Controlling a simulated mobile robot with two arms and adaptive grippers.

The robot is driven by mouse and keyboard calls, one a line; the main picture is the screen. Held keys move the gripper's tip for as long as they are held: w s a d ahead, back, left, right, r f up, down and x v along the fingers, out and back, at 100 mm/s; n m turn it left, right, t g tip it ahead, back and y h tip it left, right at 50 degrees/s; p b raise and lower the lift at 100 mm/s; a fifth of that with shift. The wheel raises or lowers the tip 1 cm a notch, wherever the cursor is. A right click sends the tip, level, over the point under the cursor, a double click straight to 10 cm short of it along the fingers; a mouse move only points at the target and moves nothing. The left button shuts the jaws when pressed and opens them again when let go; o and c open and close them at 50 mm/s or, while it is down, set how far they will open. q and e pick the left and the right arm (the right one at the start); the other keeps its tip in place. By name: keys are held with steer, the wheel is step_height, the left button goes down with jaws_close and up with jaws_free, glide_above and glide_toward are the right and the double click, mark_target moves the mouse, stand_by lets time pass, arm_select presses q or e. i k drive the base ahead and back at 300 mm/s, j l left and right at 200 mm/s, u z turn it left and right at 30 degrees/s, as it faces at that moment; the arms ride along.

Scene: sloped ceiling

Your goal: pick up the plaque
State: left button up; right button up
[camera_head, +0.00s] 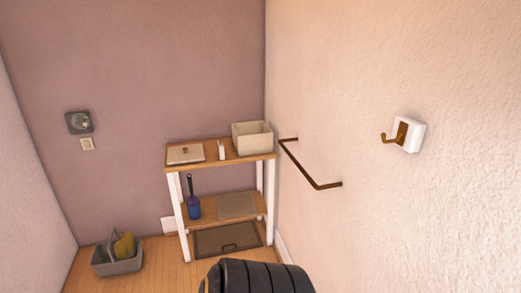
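I cannot tell for sure which thing is the plaque. A flat light panel with a small brown knob (185,154) lies on the top of the wooden shelf unit at its left. A flat greyish-brown square panel (236,206) lies on the middle shelf. A white block with a brown hook (409,135) is fixed on the right wall. Neither of my grippers is in view.
The wooden shelf unit (223,159) stands in the corner, with a cream box (252,138), a small white bottle (222,151) and a blue brush-like item (194,207). A brown rail (303,172) juts from the right wall. A grey caddy (118,262) stands on the floor.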

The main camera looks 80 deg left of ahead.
mark_target(220, 151)
steer(key=u, duration=3.05)
